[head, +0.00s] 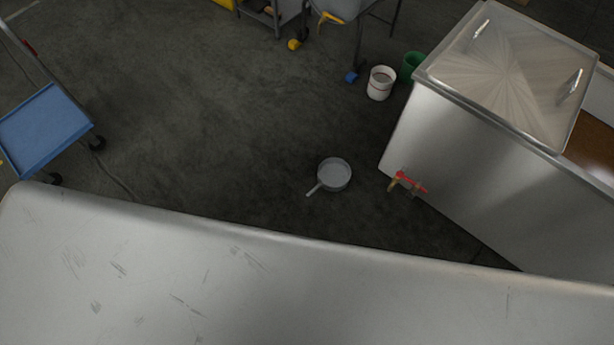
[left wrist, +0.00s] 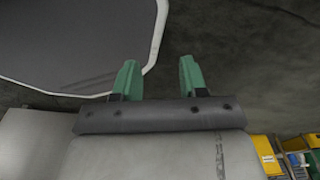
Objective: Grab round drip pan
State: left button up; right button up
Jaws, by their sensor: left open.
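The round drip pan (head: 335,172) is a small grey pan on the dark floor, in the middle of the head view. Its straight handle points down and left. No gripper is in the head view, and nothing touches the pan there. My left gripper (left wrist: 158,62) shows in the left wrist view with two green fingers spread apart and nothing between them. A grey surface with a pale rim (left wrist: 160,35) lies close behind its left finger; I cannot tell what it is or whether they touch. My right gripper is not in view.
A steel tank (head: 470,165) with a red-handled tap (head: 410,182) stands right of the pan. A white bucket (head: 381,83) and green bucket (head: 413,66) are behind. A blue cart (head: 42,130) is at left. A broad scratched metal surface fills the bottom. Floor left of the pan is clear.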

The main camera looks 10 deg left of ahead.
aim_at(334, 174)
jog(key=i+j+u, duration=0.45)
jog(key=j, duration=0.2)
jog(key=i+j+u, duration=0.6)
jog(key=i+j, duration=0.2)
jog(key=i+j+u, duration=0.2)
jog(key=i, duration=0.3)
jog(key=i+z, duration=0.3)
jog(key=z, duration=0.15)
jog(key=i+z, duration=0.25)
jog(key=z, duration=0.2)
jog(key=i+j+z, duration=0.2)
jog(key=z, duration=0.25)
jog(key=i+z, duration=0.2)
jog(key=z, duration=0.25)
jog(key=i+j+z, duration=0.1)
jog(key=z, duration=0.35)
jog(key=i+j+z, duration=0.15)
jog(key=z, duration=0.3)
jog(key=i+j+z, duration=0.2)
jog(key=z, duration=0.3)
jog(key=i+j+z, duration=0.1)
jog(key=j+z, duration=0.2)
jog(key=z, duration=0.15)
